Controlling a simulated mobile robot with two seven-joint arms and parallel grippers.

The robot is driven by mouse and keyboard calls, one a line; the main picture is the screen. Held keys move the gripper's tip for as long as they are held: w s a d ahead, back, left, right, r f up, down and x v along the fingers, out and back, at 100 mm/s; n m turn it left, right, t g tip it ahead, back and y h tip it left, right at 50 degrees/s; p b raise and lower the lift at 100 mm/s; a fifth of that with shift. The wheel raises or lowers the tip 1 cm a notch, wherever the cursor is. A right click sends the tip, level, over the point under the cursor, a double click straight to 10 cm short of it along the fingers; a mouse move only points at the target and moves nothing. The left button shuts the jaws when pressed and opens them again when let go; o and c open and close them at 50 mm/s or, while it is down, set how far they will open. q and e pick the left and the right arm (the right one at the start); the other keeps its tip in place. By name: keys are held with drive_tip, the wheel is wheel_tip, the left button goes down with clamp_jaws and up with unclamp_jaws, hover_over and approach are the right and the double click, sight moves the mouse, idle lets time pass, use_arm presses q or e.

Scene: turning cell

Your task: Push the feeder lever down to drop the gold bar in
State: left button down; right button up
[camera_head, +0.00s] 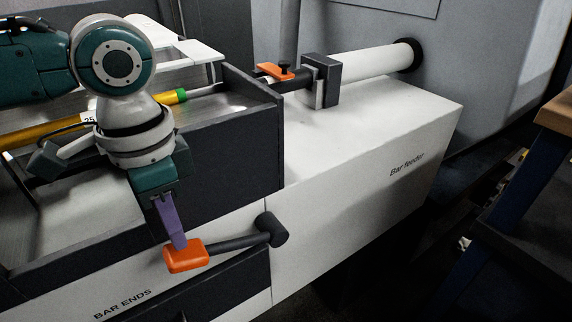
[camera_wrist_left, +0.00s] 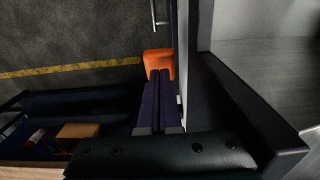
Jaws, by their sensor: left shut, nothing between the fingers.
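The feeder lever (camera_head: 236,243) is a dark rod on a round hub at the front of the bar feeder, with an orange paddle (camera_head: 187,257) at its left end. The paddle also shows beyond the fingertips in the left wrist view (camera_wrist_left: 158,62). My left gripper (camera_head: 179,243) is shut and empty, pointing down, its purple fingertips at the paddle's top edge; I cannot tell if they touch. It shows in the left wrist view too (camera_wrist_left: 160,82). The gold bar (camera_head: 45,130), with a green band near its right end, lies in the dark-walled tray, partly behind my left arm.
The bar feeder (camera_head: 350,165) has a white top with a dark block (camera_head: 320,80) and a white tube (camera_head: 375,62) running into the machine. An orange clamp handle (camera_head: 275,72) sits left of the block. The dark tray wall (camera_head: 235,150) stands behind my gripper.

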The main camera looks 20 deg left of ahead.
sight(183, 251)
use_arm(q)
drive_tip(key=shift+f, duration=0.1)
drive_tip(key=shift+f+b, duration=0.5)
drive_tip(key=shift+f, duration=0.45)
drive_tip(key=shift+f+b, duration=0.55)
drive_tip(key=shift+f, duration=0.45)
drive_tip(key=shift+s+a+f+b, duration=0.15)
drive_tip(key=shift+f+b, duration=0.3)
drive_tip(key=shift+f, duration=0.55)
